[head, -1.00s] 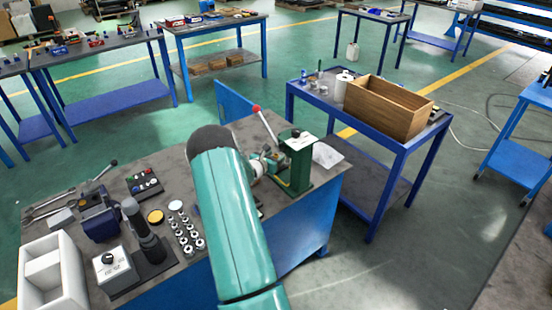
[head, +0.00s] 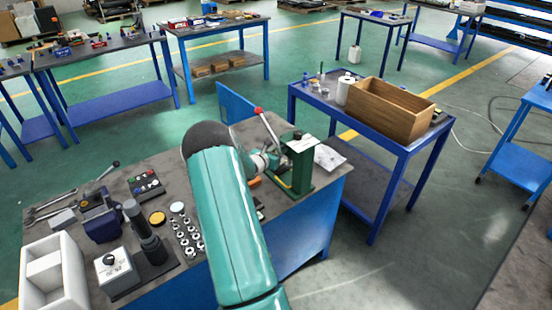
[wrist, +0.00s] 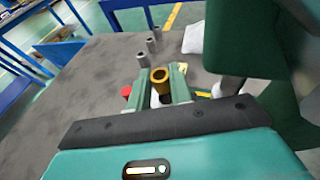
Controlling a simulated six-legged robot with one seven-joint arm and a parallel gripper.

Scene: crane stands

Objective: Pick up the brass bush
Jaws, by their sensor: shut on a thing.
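The brass bush (wrist: 160,76) is a short golden ring-shaped cylinder with its open bore facing up in the wrist view. My gripper (wrist: 161,84) has its two pale green fingers closed on either side of it. The bush sits between the fingertips, close to the green press. I cannot tell whether its bottom touches the bench. In the head view my own teal arm covers most of the gripper, and the bush cannot be made out there.
The green press (head: 300,165) with a red-knobbed lever stands right beside my gripper. Several metal parts (head: 186,235) stand left of my arm. A wooden box (head: 395,110) sits on the blue cart.

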